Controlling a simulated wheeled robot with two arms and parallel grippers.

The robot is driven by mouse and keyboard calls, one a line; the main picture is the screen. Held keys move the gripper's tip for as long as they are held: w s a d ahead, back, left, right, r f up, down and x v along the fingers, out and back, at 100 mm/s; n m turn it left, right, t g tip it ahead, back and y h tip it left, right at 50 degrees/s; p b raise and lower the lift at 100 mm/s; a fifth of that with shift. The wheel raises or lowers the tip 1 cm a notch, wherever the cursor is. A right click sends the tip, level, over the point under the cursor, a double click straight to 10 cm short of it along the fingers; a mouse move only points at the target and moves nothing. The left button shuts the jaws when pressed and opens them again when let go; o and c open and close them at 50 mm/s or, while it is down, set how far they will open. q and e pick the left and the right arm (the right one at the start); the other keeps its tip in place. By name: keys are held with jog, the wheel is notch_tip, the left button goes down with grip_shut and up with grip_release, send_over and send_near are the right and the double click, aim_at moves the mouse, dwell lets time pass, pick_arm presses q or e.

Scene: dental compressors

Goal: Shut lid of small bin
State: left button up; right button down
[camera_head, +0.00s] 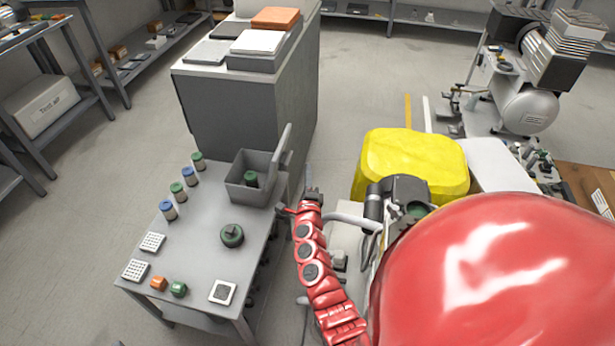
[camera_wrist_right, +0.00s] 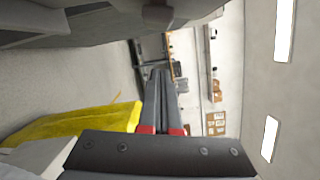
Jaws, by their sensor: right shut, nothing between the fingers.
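The small grey bin (camera_head: 243,190) stands open at the far right corner of the grey table. Its lid (camera_head: 283,150) stands up, tilted outward, along the bin's right side. A green part (camera_head: 251,179) is inside the bin. My right gripper (camera_head: 312,192) is beside the table's right edge, to the right of the bin and lid, and looks apart from both. In the right wrist view its fingers (camera_wrist_right: 158,74) are shut together with nothing between them. My left gripper is not in view.
On the table (camera_head: 200,245) are several blue- and green-topped cylinders, a round green part (camera_head: 232,236), white grids and small orange and green pieces. A grey cabinet (camera_head: 245,100) stands behind. A yellow block (camera_head: 414,160) stands right of my right arm.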

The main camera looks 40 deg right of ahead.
aim_at(283, 159)
jog(key=w, duration=0.1)
jog(key=w+a, duration=0.1)
jog(key=w+a+r, duration=0.1)
jog(key=shift+w+p, duration=0.3)
jog(key=shift+r, duration=0.15)
